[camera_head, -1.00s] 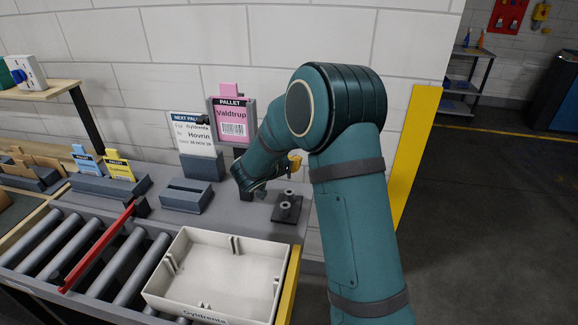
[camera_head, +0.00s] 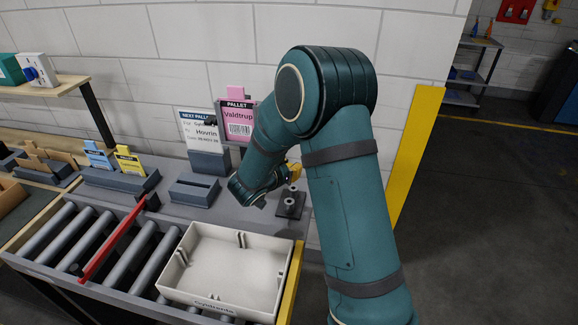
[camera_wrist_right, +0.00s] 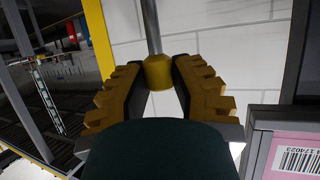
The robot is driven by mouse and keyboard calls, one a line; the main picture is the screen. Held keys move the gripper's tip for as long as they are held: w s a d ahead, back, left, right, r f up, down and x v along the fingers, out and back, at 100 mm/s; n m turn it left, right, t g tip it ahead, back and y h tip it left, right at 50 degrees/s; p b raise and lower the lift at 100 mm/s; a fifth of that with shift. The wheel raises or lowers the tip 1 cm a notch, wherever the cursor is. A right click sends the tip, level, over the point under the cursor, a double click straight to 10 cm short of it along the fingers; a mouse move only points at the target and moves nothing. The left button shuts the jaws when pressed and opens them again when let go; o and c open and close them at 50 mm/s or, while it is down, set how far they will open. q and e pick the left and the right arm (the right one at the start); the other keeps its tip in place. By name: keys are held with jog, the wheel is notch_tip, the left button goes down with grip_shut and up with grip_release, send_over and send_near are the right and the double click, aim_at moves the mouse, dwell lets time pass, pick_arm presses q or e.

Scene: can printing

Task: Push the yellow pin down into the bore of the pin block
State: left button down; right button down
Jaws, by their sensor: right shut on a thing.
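The dark pin block (camera_head: 298,212) sits on the grey bench top beside the wall, with two grey round bosses standing up from it. My right arm reaches over from the right, and my right gripper (camera_head: 294,172) is just behind and above the block, partly hidden by its wrist. In the right wrist view the jaws (camera_wrist_right: 158,78) are shut on the yellow pin (camera_wrist_right: 158,73), its yellow end between the ridged orange-brown fingers. A grey metal shaft runs from it to the top edge; its far end is out of frame. My left gripper is not in view.
A cream tray (camera_head: 183,285) stands in front on the rollers (camera_head: 82,240), with a red bar (camera_head: 110,245) left of it. A pink pallet card (camera_head: 238,120), a white card (camera_head: 200,129) and an empty dark holder (camera_head: 194,190) are left of my arm. A yellow post (camera_head: 412,150) stands right.

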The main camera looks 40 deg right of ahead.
aim_at(289, 185)
notch_tip(289, 185, down, 3)
jog(key=shift+b, duration=0.9)
jog(key=shift+f+b, duration=0.85)
jog(key=shift+f, duration=0.55)
jog(key=shift+p, duration=0.75)
jog(key=shift+f+b, duration=1.6)
jog(key=shift+f, duration=0.85)
jog(key=c, duration=0.8)
grip_release()
notch_tip(289, 185, up, 10)
jog(key=shift+r, duration=0.1)
